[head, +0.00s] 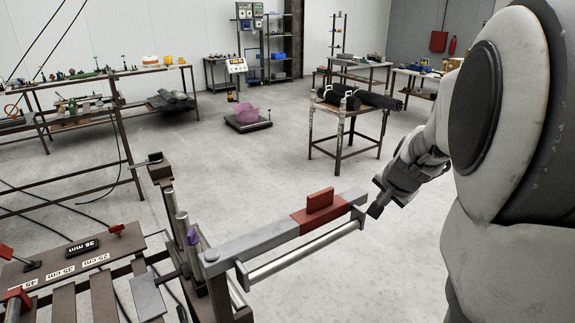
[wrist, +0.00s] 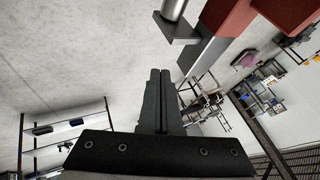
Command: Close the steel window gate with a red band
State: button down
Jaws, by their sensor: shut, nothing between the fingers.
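The steel window gate (head: 252,242) is a grey frame of bars that sticks out to the right from its post on the bench, over open floor. A red band (head: 312,218) with an upright red plate wraps its upper bar near the free end. My gripper (head: 374,209) is just right of that free end, fingers together and empty. In the wrist view the shut black fingers (wrist: 160,72) point up the picture. The red band (wrist: 228,15) and the gate's grey end (wrist: 180,27) are above and right of them. I cannot tell whether they touch.
The bench (head: 60,268) with red-handled parts and length labels fills the lower left. A small table (head: 347,112) with dark rolls stands behind the gate, and a low platform with a pink piece (head: 247,115) is farther back. The floor between is clear.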

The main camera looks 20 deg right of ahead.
jog(key=shift+w+a+r+p, duration=0.15)
jog(key=shift+w+a, duration=0.1)
jog(key=shift+w, duration=0.4)
jog(key=shift+w+a+f+p, duration=0.15)
jog(key=shift+w+a, duration=0.1)
jog(key=shift+w, duration=0.35)
jog(key=shift+r, duration=0.1)
